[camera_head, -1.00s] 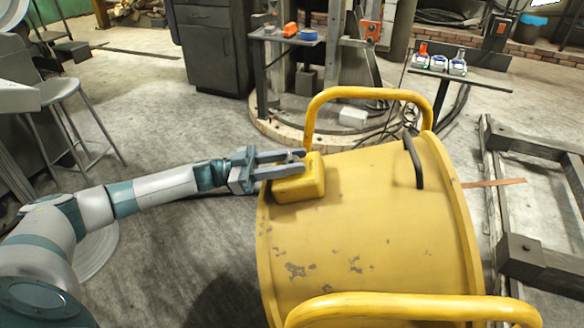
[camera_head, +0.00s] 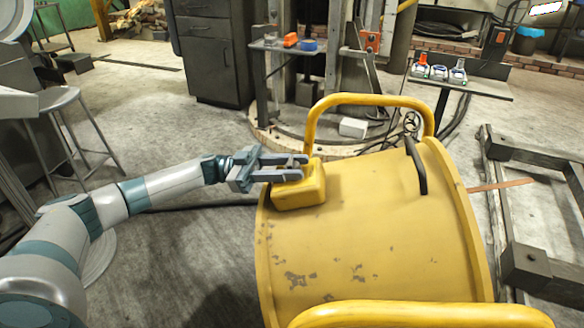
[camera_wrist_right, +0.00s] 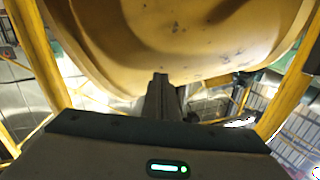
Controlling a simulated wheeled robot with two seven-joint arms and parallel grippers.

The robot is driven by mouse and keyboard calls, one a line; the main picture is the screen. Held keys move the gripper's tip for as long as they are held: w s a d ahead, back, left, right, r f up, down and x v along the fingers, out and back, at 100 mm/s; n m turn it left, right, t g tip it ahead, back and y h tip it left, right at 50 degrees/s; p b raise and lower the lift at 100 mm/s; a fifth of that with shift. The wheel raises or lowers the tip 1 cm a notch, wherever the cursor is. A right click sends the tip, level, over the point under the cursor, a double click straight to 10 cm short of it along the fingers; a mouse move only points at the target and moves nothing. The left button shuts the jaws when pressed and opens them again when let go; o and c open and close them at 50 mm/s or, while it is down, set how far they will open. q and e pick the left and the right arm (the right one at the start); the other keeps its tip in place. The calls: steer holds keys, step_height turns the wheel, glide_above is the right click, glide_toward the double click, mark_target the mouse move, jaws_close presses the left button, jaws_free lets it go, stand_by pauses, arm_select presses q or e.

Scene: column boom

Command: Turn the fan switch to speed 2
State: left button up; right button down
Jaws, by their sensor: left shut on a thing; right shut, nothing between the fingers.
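The yellow drum fan (camera_head: 370,235) lies on its side in the head view. A small yellow switch box (camera_head: 300,192) sits on its upper left edge. My left gripper (camera_head: 301,166) reaches in from the left, its fingers at the top of this box. It is shut on the fan switch, which the fingers mostly hide; the knob's setting cannot be read. In the right wrist view, my right gripper (camera_wrist_right: 163,96) is shut and empty, below a yellow rounded body, likely the fan's drum (camera_wrist_right: 200,40).
Yellow tube handles (camera_head: 365,99) stand at the drum's back and front, with a black handle (camera_head: 417,165) on its right side. A dark metal frame (camera_head: 530,205) lies to the right. A small table (camera_head: 480,84) stands behind.

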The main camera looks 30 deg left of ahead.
arm_select(q)
steer(key=shift+s+d+f, duration=0.1)
steer(key=shift+d, duration=0.05)
steer(key=o, duration=1)
steer(key=shift+a+f, duration=0.1)
steer(key=shift+a, duration=0.6)
steer(key=shift+b+v, duration=0.65)
steer(key=shift+v, duration=7.4)
arm_select(e)
steer(key=shift+s+a+r+t+y, duration=0.1)
steer(key=shift+s+r+t+y, duration=0.1)
steer(key=shift+r+t, duration=0.4)
steer(key=shift+s+a+r+t+y, duration=0.15)
steer(key=shift+r+t, duration=0.2)
steer(key=shift+r, duration=0.6)
steer(key=shift+s+a+r+t+y, duration=0.1)
steer(key=shift+s+r+t+y, duration=0.1)
steer(key=shift+r+t, duration=0.4)
steer(key=shift+r+g, duration=0.1)
steer(key=shift+g, duration=0.15)
